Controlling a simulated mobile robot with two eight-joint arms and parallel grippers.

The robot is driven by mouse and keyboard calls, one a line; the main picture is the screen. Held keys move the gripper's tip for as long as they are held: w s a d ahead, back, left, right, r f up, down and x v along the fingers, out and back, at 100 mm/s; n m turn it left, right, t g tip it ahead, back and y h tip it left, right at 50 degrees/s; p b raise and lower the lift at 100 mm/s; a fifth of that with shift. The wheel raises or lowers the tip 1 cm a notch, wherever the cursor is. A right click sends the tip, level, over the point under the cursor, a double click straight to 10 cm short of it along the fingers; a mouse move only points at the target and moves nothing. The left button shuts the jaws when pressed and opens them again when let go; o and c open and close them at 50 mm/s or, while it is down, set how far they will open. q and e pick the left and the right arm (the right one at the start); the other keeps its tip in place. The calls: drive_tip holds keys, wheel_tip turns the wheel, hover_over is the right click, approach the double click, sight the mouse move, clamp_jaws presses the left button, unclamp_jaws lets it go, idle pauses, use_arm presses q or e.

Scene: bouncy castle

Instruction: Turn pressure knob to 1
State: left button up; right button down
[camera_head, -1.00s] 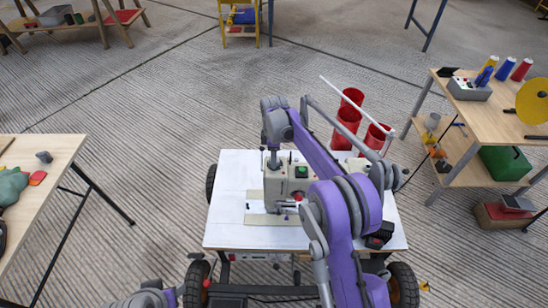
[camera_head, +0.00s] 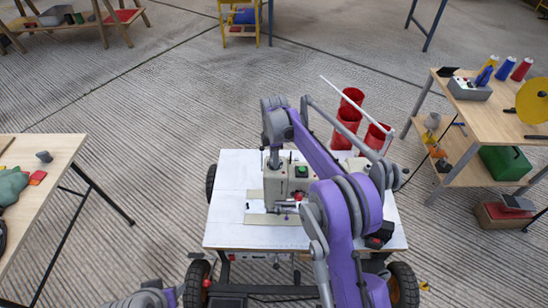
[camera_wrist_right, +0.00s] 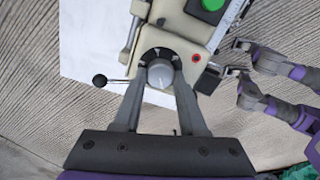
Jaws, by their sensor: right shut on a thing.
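The pressure knob (camera_wrist_right: 160,73) is a round grey knob with a light pointer line, set in a dark ring on the cream head of the sewing machine. My right gripper (camera_wrist_right: 160,78) is shut on the knob, one finger on each side. The line on the knob points toward the lower right in the wrist view. The dial's numbers are too small to read. In the head view the sewing machine (camera_head: 276,184) stands on a white-topped cart (camera_head: 230,235), and my right arm hides the knob.
A green button (camera_wrist_right: 212,4) and a small red dot (camera_wrist_right: 196,58) are near the knob. A thin lever with a black ball (camera_wrist_right: 99,80) sticks out to the left. Red thread spools (camera_head: 347,122) stand behind the cart's right side. Wooden tables stand left and right.

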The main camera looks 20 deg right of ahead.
drive_tip(key=shift+c, duration=2.3)
unclamp_jaws()
wheel_tip(320, 180, up, 11)
drive_tip(key=p, duration=0.1)
drive_tip(key=shift+f, duration=0.1)
drive_tip(key=s+r+m+t+p, duration=0.1)
drive_tip(key=s+r+m+p, duration=0.1)
drive_tip(key=s+r+m, duration=0.5)
drive_tip(key=s+r+m+t+p, duration=0.2)
drive_tip(key=s+r+p, duration=0.15)
drive_tip(key=s, duration=0.65)
drive_tip(key=s+f+m+t+p, duration=0.2)
drive_tip(key=s+m, duration=0.7)
drive_tip(key=s, duration=0.9)
wheel_tip(320, 180, down, 2)
drive_tip(key=shift+s+d+f+p, duration=0.15)
drive_tip(key=shift+s+d+p, duration=0.15)
drive_tip(key=shift+s+d, duration=0.1)
